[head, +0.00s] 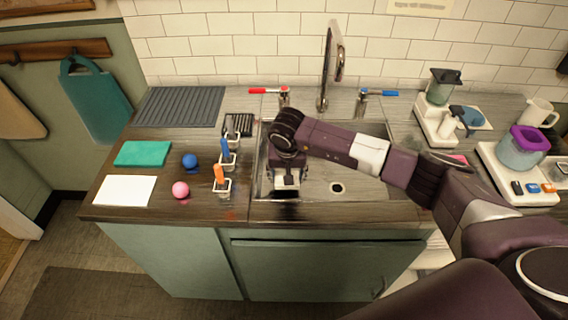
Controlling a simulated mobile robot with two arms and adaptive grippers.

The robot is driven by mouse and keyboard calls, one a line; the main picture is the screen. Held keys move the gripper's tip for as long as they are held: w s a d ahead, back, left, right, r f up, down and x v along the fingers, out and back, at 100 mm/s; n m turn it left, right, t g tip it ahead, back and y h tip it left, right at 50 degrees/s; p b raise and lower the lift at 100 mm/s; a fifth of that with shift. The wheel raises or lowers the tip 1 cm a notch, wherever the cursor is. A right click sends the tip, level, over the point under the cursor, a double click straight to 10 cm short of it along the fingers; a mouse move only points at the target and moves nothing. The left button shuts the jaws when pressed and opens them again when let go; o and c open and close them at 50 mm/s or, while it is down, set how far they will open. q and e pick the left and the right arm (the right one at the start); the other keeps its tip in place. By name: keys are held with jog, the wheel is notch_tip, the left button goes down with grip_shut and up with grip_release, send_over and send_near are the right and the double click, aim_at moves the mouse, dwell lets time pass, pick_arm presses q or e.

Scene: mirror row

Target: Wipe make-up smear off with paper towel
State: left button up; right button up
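A flat white sheet (125,190), which looks like the paper towel, lies on the left end of the counter near its front edge. A small reddish smear (230,216) shows on the counter's front edge, left of the sink; I cannot tell if it is make-up. My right gripper (286,184) points down over the left part of the sink basin, right of the smear and apart from the white sheet. Its fingers are small and dark here, so their opening is unclear. My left gripper is out of view. No mirror shows.
Near the sheet are a folded teal cloth (143,153), a blue ball (190,160), a pink ball (181,190) and small holders with upright handles (219,175). A tall faucet (328,70) stands behind the sink (320,195). Appliances (519,160) crowd the right counter.

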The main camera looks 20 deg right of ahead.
notch_tip(320, 180, up, 2)
jog(key=shift+d+r+p, duration=0.1)
jog(key=shift+d+p, duration=0.05)
jog(key=shift+p, duration=0.25)
notch_tip(320, 180, up, 2)
jog(key=shift+r+p, duration=0.1)
jog(key=shift+p, duration=0.45)
jog(key=shift+r, duration=0.4)
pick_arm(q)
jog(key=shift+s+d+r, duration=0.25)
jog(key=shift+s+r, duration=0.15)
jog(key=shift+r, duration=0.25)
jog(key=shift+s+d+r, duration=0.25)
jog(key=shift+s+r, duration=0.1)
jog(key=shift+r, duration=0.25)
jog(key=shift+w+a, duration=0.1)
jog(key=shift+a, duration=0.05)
